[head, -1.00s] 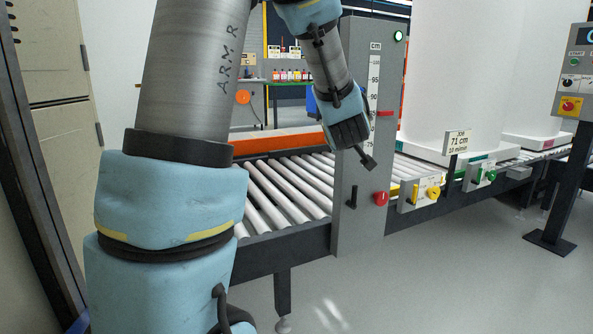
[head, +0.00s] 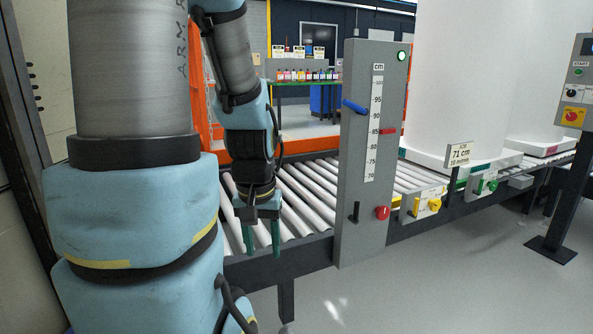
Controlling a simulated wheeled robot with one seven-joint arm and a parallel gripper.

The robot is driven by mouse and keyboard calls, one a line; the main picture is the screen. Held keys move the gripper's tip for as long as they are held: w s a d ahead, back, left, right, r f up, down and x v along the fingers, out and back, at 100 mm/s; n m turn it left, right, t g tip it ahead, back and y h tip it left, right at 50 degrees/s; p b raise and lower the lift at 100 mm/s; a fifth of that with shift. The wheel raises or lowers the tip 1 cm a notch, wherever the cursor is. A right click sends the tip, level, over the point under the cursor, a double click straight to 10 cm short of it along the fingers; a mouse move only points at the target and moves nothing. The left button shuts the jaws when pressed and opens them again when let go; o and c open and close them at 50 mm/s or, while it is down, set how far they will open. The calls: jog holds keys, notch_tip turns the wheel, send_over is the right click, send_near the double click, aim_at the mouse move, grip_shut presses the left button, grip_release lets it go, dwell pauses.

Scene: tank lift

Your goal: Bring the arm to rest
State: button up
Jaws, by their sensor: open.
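My gripper (head: 262,238) hangs from my arm in the head view, left of the grey scale column. Its two green fingers point down and stand apart, with nothing between them. It shows in front of the conveyor's near edge. My arm (head: 238,70) comes down from the top left, its blue and grey links bent. The grey column (head: 350,225) carries a cm scale (head: 375,125), a blue pointer (head: 355,107), a red marker (head: 388,131), a black lever (head: 355,212) and a red button (head: 382,212). A green lamp (head: 401,56) is lit at its top.
A roller conveyor (head: 305,195) runs behind the gripper. White tanks (head: 460,80) stand to the right near a "71 cm" sign (head: 458,155). Yellow (head: 427,201) and green (head: 484,185) control boxes line the rail. A control post (head: 565,190) stands far right. Front floor is clear.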

notch_tip(320, 180, up, 23)
jog(key=p, duration=2)
jog(key=shift+f+p, duration=0.15)
jog(key=shift+p, duration=0.15)
